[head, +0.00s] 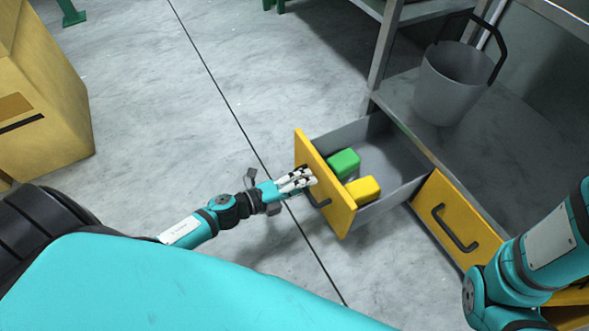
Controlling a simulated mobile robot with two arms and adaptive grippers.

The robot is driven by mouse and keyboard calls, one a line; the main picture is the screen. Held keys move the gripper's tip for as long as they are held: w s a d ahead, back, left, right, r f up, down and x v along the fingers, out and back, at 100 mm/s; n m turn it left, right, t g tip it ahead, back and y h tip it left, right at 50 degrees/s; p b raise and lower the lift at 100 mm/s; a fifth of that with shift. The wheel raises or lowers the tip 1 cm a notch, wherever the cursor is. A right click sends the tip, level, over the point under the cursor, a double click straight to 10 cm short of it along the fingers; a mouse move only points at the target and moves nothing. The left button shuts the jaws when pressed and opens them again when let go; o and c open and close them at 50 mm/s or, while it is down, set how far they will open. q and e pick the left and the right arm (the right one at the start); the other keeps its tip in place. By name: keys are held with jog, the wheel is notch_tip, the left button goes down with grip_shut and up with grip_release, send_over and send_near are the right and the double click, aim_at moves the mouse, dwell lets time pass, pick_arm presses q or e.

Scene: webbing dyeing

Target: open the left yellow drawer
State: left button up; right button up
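The left yellow drawer (341,211) stands pulled out from the grey cabinet, and its grey inside shows. A green block (344,163) and a yellow block (362,190) lie in it, close behind the front panel. My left gripper (311,181) is at the outer face of the drawer front, by its dark handle (318,199). The fingers look close together at the handle, but the view is too small to tell whether they grip it. My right arm shows at the lower right; its gripper is out of view.
A second yellow drawer (455,222) to the right is shut, with a dark handle. A grey bucket (452,85) stands on the metal shelf above. A cardboard box (50,100) stands at the far left. The concrete floor between is clear.

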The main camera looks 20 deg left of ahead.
pick_arm(q)
jog(key=v, duration=1.1)
jog(key=shift+s+a, duration=0.25)
jog(key=shift+s, duration=0.1)
jog(key=shift+r, duration=0.15)
